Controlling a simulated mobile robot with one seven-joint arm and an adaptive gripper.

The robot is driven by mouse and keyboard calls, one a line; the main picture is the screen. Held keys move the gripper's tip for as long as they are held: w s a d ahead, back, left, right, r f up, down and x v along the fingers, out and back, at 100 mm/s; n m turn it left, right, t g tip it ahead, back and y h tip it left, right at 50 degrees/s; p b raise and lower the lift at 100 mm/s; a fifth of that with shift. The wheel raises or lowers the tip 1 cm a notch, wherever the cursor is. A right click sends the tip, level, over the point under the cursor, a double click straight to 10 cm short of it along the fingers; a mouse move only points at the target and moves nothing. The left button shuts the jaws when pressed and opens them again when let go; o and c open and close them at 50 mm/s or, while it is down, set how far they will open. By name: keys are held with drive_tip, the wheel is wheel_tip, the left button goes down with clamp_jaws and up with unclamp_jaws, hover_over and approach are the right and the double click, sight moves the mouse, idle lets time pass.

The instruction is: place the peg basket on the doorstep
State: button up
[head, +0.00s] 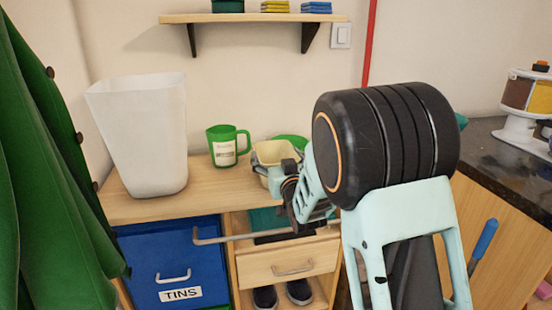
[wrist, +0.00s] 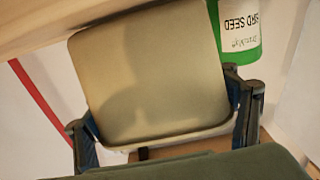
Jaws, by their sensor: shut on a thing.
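A cream, open-topped tub (head: 272,151), which I take to be the peg basket, is at the middle of the wooden cabinet's top in the head view. My gripper (head: 281,172) is at its near side and shut on it. In the wrist view the basket (wrist: 150,75) fills the space between the two fingers of my gripper (wrist: 162,125), one finger at each side. I cannot tell whether its base touches the cabinet top. No pegs show. I see no doorstep in either view.
A green mug (head: 225,147) labelled as bird seed stands left of the basket, close by. A white bin (head: 140,135) stands further left. Below are a blue TINS drawer (head: 170,262), a wooden drawer (head: 290,264) and shoes (head: 299,292). A green coat (head: 45,170) hangs left.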

drive_tip(key=shift+f, duration=0.1)
drive_tip(key=o, duration=1.1)
drive_tip(key=shift+o, duration=0.2)
